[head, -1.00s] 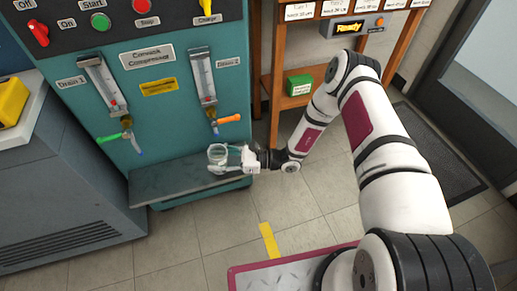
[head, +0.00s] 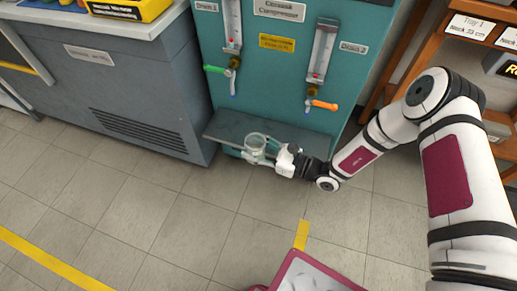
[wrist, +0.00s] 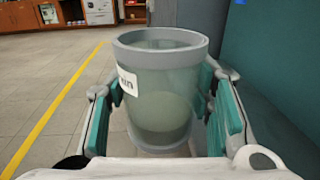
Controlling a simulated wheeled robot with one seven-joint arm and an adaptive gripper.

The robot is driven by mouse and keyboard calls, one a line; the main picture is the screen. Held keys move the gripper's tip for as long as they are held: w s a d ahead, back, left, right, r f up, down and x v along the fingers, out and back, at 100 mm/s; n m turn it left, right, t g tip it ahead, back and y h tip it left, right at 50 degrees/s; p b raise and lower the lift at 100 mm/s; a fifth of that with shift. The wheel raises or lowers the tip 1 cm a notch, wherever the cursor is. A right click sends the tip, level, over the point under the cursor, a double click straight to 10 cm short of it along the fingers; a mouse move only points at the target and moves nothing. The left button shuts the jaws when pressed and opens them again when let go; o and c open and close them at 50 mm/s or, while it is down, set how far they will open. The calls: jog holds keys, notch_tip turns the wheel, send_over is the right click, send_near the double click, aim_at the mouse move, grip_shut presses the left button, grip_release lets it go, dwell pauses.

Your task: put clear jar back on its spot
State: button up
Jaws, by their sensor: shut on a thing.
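The clear jar (head: 256,146) is upright in my gripper (head: 274,155), at the front edge of the grey shelf (head: 225,124) of the teal compressor bench. In the wrist view the jar (wrist: 163,100) stands between the two teal finger pads of my gripper (wrist: 168,108), which are shut on its sides. It has a grey rim, a white label with partly hidden lettering, and a cloudy greenish content at the bottom. Whether the jar touches the shelf edge or hangs in front of it, I cannot tell.
The teal bench (head: 270,75) carries two drain gauges, with a green valve handle (head: 214,70) and an orange one (head: 324,105) above the shelf. A grey cabinet (head: 120,90) stands at left, a wooden shelf unit (head: 455,35) at right.

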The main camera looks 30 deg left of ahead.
jog(key=shift+w+a+f+b, duration=0.1)
jog(key=shift+w+a+b, duration=0.15)
jog(key=shift+w+b, duration=0.55)
jog(key=shift+w+a+f+b, duration=0.1)
jog(key=shift+w+a+b, duration=0.15)
jog(key=shift+w, duration=1)
jog(key=shift+w+a+f+b, duration=0.1)
jog(key=shift+w+a+b, duration=0.15)
jog(key=shift+w+b, duration=0.55)
jog(key=shift+w+a+f+b, duration=0.15)
jog(key=shift+w+b, duration=0.2)
jog(key=shift+w, duration=0.25)
jog(key=shift+w+a+f+b, duration=0.1)
jog(key=shift+w+b, duration=0.25)
jog(key=shift+w, duration=0.3)
jog(key=shift+w+a+f+b, duration=0.15)
jog(key=shift+w+b, duration=0.2)
jog(key=shift+w, duration=0.25)
jog(key=shift+f+b, duration=0.3)
jog(key=shift+f, duration=0.05)
jog(key=o, duration=1.4)
jog(key=shift+c, duration=0.2)
jog(key=d, duration=0.4)
jog(key=w+d, duration=0.1)
jog(key=d, duration=0.7)
jog(key=shift+w, duration=0.25)
